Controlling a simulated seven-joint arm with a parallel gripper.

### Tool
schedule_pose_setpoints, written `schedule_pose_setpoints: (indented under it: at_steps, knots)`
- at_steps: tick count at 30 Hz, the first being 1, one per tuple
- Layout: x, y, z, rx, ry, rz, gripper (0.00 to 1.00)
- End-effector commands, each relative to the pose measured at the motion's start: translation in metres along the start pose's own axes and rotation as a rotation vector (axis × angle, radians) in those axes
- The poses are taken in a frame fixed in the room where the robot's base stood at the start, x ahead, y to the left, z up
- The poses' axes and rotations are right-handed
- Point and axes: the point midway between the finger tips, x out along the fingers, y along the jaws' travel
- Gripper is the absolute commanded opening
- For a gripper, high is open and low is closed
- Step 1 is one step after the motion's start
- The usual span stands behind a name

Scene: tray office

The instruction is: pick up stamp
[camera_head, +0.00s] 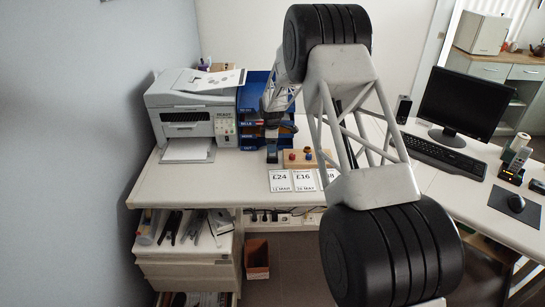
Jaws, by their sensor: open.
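A small wooden block (298,164) stands near the front edge of the white desk, with several round red and dark knobs on it. These look like stamp handles, but they are too small to tell for sure. My gripper (272,155) hangs in front of the blue letter trays, just left of the block. It is open, and I see nothing held in it. The fingertips are small and dark, so their exact height over the desk is unclear. My arm links cover much of the right part of the desk and may hide part of the block.
The blue trays (252,105) and a printer (193,113) stand behind and left of my gripper. A monitor (466,101) and keyboard (443,154) are at right. The desk's front left is clear.

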Motion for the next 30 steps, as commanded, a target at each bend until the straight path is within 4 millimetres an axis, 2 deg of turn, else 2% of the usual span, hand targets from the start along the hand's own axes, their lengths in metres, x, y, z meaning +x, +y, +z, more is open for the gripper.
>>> schedule_pose_setpoints:
  at_steps: [13, 24, 30]
  knots:
    - [0.006, 0.000, 0.001, 0.000, 0.000, -0.001, 0.66]
    - [0.044, 0.002, 0.003, 0.000, 0.000, -0.002, 0.66]
    - [0.053, 0.002, 0.003, 0.000, 0.000, 0.000, 0.66]
